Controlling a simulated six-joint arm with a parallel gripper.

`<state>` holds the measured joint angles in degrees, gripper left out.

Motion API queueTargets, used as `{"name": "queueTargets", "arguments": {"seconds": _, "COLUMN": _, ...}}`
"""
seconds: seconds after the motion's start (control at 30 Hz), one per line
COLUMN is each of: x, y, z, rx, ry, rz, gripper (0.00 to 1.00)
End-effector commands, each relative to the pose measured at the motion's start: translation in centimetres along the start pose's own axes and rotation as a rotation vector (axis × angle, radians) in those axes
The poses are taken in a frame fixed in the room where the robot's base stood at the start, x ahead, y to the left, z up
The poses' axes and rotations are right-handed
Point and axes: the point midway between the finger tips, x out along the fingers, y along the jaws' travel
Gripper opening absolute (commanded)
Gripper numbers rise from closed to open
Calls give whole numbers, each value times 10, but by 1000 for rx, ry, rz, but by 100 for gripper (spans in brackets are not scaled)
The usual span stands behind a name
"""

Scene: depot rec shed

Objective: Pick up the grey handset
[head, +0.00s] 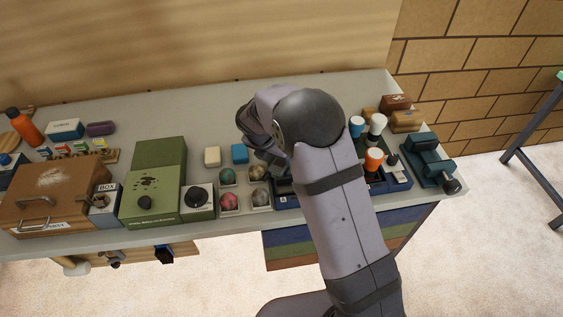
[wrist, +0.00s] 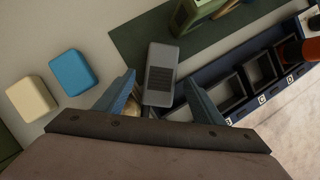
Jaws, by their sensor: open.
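The grey handset (wrist: 162,68), a rounded grey block with a dark ribbed grille, shows in the wrist view just ahead of my gripper. Its far end is over a dark green mat (wrist: 130,42) and its near end is by the corner of a blue compartment tray (wrist: 225,92). My gripper (wrist: 160,88) is open, with one blue-grey finger on each side of the handset's near end. I cannot tell whether either finger touches it. In the head view my arm hides the handset and most of the gripper.
A blue block (wrist: 74,72) and a cream block (wrist: 31,98) lie left of the gripper. A green device (wrist: 198,12) stands beyond the handset. Orange-topped (head: 373,160) and white-topped pieces stand in the tray's right side. Several coloured balls (head: 229,201) sit left of my arm.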

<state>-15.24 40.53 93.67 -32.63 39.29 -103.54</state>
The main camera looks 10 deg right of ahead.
Motion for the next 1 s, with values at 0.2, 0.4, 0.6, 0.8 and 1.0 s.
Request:
{"name": "queueTargets", "arguments": {"seconds": 0.2, "x": 19, "y": -1, "z": 0, "rx": 1, "ry": 1, "rz": -1, "gripper": 62}}
{"name": "queueTargets", "arguments": {"seconds": 0.4, "x": 21, "y": 0, "z": 0, "rx": 1, "ry": 0, "rz": 0, "gripper": 62}}
{"name": "queueTargets", "arguments": {"seconds": 0.6, "x": 21, "y": 0, "z": 0, "rx": 1, "ry": 0, "rz": 0, "gripper": 34}}
{"name": "queueTargets", "arguments": {"seconds": 0.8, "x": 20, "y": 0, "z": 1, "rx": 1, "ry": -1, "rz": 1, "gripper": 8}}
{"name": "queueTargets", "arguments": {"seconds": 1.0, "x": 19, "y": 0, "z": 2, "rx": 2, "ry": -2, "rz": 2, "gripper": 8}}
